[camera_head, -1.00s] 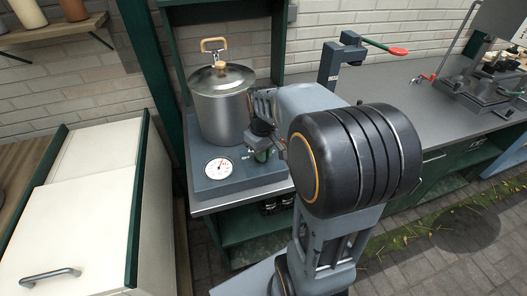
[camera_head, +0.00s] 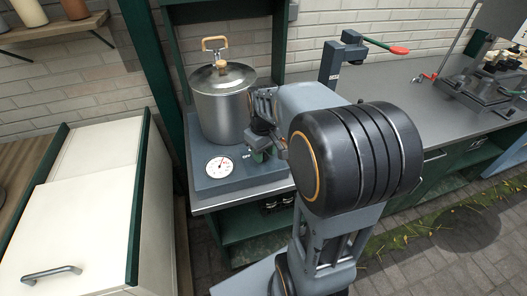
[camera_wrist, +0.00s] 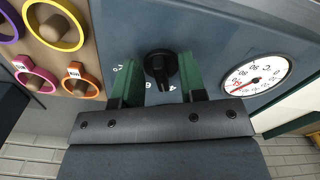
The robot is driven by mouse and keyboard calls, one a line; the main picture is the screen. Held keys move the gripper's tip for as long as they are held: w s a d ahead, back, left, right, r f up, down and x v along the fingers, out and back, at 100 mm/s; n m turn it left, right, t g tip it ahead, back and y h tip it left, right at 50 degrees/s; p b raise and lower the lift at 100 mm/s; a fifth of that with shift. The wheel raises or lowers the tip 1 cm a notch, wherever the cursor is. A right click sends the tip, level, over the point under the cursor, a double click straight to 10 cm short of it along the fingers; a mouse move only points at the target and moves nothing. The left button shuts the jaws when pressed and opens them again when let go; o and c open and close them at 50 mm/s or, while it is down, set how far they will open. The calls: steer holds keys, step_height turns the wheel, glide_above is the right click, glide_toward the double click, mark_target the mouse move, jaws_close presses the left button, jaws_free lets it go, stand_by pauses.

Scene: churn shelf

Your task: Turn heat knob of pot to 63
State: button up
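The metal pot (camera_head: 222,108) with a wooden-handled lid stands on a grey heater base (camera_head: 238,182). A white round dial (camera_head: 219,167) with a needle is on the base's front; it also shows in the wrist view (camera_wrist: 255,75), its reading too small to tell. The black heat knob (camera_wrist: 160,66) is in the wrist view, with white markings beside it. My gripper (camera_wrist: 159,72) is open, with one green finger on each side of the knob and a narrow gap visible. In the head view my gripper (camera_head: 262,156) is at the base's right side, where it hides the knob.
A white cabinet (camera_head: 75,215) stands left of the heater. The grey counter (camera_head: 390,85) runs right, with a red-handled device (camera_head: 345,60) behind my arm. In the wrist view, several coloured rings (camera_wrist: 55,25) sit on a wooden panel at left.

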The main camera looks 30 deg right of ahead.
step_height(320, 180, up, 14)
steer(key=p, duration=0.1)
stand_by(0.5)
steer(key=shift+f, duration=0.1)
stand_by(0.4)
